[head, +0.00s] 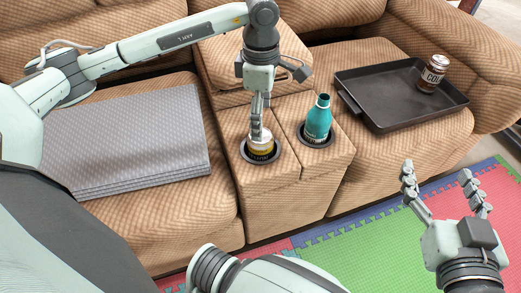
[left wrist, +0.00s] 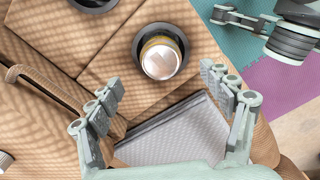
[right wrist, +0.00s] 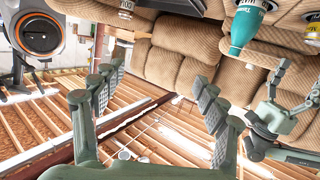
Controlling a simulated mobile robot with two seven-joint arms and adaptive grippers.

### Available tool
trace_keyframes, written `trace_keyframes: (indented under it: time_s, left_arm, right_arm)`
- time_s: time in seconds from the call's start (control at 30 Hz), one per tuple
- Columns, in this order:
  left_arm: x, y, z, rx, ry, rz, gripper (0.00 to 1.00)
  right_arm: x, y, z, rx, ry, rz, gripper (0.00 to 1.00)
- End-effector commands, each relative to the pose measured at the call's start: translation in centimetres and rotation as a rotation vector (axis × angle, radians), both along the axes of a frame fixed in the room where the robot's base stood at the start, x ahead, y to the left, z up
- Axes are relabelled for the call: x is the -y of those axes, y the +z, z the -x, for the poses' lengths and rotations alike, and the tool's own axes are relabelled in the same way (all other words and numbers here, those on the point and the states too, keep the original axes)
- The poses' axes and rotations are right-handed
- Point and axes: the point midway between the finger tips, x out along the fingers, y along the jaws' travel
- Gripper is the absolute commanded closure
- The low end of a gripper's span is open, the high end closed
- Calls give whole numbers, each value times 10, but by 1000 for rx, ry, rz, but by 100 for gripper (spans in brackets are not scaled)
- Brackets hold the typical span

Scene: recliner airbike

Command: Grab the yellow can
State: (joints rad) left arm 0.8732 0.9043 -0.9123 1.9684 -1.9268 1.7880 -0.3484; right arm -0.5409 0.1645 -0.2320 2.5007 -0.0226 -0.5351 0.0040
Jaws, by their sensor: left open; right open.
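The yellow can (head: 262,152) stands in the left cup holder of the sofa console, with its silver top up. In the left wrist view the can (left wrist: 160,60) sits in its dark holder just beyond my fingertips. My left gripper (head: 259,125) points down over the can; its fingers (left wrist: 163,85) are spread apart with nothing between them. In the head view the fingers overlap the can's top; I cannot tell whether they touch it. My right gripper (head: 437,172) is open and empty, raised over the floor mat at the right.
A teal bottle (head: 318,118) stands in the right cup holder, close beside the can. A dark tray (head: 385,108) with a brown cola can (head: 432,74) lies on the right seat. A grey folded pad (head: 130,140) lies on the left seat. Colored mats (head: 380,235) cover the floor.

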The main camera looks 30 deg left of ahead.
Motion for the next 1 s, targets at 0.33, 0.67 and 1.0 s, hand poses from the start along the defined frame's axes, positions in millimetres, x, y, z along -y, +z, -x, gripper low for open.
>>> trace_keyframes:
  time_s: [0.33, 0.67, 1.0]
  left_arm:
    - [-1, -34, 1, -5, 1, -5, 20]
    - [-1, -76, 1, -3, 1, -2, 20]
    - [-1, -76, 1, -3, 0, -1, 38]
  right_arm:
    - [-8, 14, -1, 63, 15, -29, 27]
    - [-16, 33, 0, 148, 32, -71, 27]
    - [-16, 33, 0, 147, 31, -70, 27]
